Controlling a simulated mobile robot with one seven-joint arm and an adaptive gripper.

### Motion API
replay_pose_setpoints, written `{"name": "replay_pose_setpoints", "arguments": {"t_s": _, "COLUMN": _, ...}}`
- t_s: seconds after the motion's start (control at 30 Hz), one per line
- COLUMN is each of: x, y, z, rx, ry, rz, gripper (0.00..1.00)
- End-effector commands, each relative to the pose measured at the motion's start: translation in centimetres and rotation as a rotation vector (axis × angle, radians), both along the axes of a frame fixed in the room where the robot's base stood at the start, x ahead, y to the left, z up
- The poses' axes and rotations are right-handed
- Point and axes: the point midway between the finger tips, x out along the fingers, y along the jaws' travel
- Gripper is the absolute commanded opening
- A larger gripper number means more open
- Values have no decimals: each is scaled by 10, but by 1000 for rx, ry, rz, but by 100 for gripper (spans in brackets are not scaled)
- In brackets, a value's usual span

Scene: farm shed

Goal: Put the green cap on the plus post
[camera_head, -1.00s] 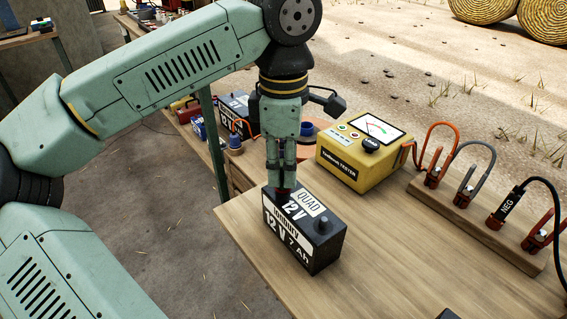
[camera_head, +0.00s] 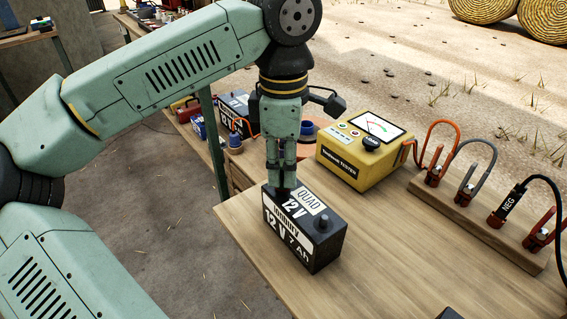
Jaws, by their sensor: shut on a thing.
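The black battery (camera_head: 318,243), marked QUAD 12 V and 7 Ah, stands upright near the left edge of the wooden table. Its bare post (camera_head: 322,222) at the front right is dark. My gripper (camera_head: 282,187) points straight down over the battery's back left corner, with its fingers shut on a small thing. Only something dark shows at the tips, and I cannot make out a green cap. The fingers hide the post there, so I cannot tell whether the held thing touches it.
A yellow tester (camera_head: 352,163) with a dial stands behind the battery. A wooden block (camera_head: 470,222) with several clamps and cables is at the right. A second battery (camera_head: 233,108) and a blue cup (camera_head: 307,128) are behind my gripper.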

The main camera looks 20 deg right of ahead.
Motion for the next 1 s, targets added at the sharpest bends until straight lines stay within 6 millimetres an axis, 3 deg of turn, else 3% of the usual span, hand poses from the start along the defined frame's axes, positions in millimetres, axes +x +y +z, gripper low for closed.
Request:
{"name": "replay_pose_setpoints", "arguments": {"t_s": 0.07, "x": 0, "y": 0, "z": 0, "rx": 0, "ry": 0, "rz": 0, "gripper": 7}}
{"name": "replay_pose_setpoints", "arguments": {"t_s": 0.1, "x": 0, "y": 0, "z": 0, "rx": 0, "ry": 0, "rz": 0, "gripper": 23}}
{"name": "replay_pose_setpoints", "arguments": {"t_s": 0.43, "x": 0, "y": 0, "z": 0, "rx": 0, "ry": 0, "rz": 0, "gripper": 45}}
{"name": "replay_pose_setpoints", "arguments": {"t_s": 1.0, "x": 0, "y": 0, "z": 3, "rx": 0, "ry": 0, "rz": 0, "gripper": 45}}
